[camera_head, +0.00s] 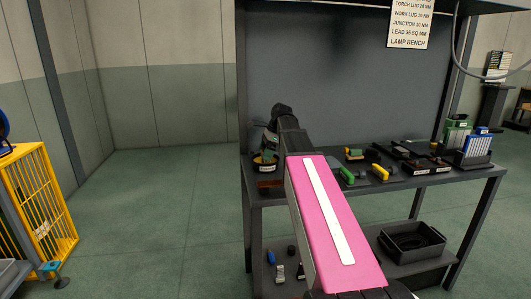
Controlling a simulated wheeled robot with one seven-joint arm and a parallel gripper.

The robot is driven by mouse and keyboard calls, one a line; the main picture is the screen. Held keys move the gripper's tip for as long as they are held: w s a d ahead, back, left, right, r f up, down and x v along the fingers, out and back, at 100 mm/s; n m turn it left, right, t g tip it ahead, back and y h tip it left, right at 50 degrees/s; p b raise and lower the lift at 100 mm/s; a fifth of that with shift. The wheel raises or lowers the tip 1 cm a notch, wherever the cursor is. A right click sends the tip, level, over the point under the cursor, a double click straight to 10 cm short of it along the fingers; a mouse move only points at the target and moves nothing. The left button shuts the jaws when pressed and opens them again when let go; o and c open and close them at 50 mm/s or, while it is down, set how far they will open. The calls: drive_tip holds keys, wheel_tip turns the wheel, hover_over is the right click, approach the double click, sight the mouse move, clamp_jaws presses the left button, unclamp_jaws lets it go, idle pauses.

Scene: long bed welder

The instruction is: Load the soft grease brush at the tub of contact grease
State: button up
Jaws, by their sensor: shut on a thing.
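My gripper (268,142) is at the far end of my arm, above the left end of the bench. It is small, dark and partly hidden by my wrist. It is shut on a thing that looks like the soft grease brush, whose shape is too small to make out. Just below it stands a low round tub (258,168) with a pale label, likely the contact grease. Something green shows at the tub's top. I cannot tell whether the held thing touches the grease.
The dark bench (437,180) holds a green-handled tool (346,175), a yellow-handled tool (380,172), and blue (476,146) and green (456,136) racks at right. A back panel (345,90) rises behind. A black bin (411,241) sits on the lower shelf.

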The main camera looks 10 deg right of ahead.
drive_tip(key=shift+f, duration=0.65)
idle(1.5)
drive_tip(key=shift+r, duration=0.15)
drive_tip(key=shift+r, duration=3.45)
